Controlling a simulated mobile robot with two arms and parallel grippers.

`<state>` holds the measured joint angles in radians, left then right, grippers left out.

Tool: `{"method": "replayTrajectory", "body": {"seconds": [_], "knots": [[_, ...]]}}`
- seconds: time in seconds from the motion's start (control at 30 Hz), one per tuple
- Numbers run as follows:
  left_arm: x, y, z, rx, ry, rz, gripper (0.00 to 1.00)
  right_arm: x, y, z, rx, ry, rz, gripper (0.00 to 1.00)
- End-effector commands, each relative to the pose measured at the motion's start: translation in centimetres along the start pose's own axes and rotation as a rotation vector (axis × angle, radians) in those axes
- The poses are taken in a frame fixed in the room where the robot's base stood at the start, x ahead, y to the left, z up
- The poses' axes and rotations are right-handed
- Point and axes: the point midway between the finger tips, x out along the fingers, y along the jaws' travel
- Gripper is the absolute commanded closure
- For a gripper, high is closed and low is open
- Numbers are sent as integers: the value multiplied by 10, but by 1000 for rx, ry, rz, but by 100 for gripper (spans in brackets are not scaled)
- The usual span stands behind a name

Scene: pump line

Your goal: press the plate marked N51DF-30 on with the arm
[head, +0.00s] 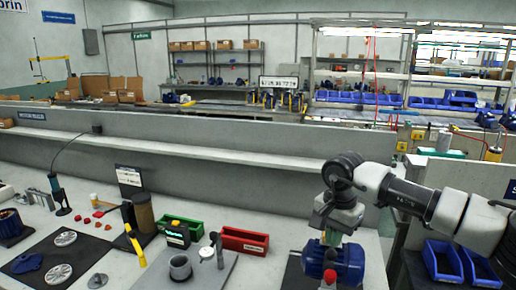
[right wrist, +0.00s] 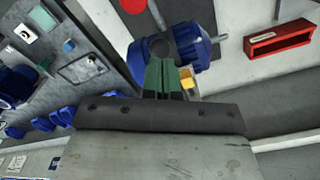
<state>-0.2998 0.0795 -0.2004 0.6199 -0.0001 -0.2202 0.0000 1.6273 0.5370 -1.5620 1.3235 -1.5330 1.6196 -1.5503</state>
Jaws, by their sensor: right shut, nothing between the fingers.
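A blue pump or motor body (head: 345,262) with a red knob (head: 328,277) stands at the front right of the bench in the head view. The blue body also shows in the right wrist view (right wrist: 201,48), just beyond the fingertips. My right gripper (head: 326,236) points down just above it. Its green fingers (right wrist: 168,72) are shut together with nothing between them. I cannot tell whether they touch the blue body. A small yellow part (right wrist: 187,78) shows beside the fingers. No marking N51DF-30 is readable, so I cannot pick out that plate. My left gripper is out of view.
A red bin (head: 245,241) and a green bin (head: 180,229) stand left of the pump. A yellow and black upright tool (head: 132,235) stands farther left. Blue bins (head: 442,262) lie at right. A low wall (head: 230,160) backs the bench.

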Motion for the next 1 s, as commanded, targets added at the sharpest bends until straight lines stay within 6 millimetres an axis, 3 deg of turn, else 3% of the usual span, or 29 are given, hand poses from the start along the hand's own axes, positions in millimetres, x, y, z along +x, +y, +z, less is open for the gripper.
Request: {"method": "replayTrajectory", "body": {"seconds": [1.0], "knots": [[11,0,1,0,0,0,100,16,0,0,0,0,-1,100]]}}
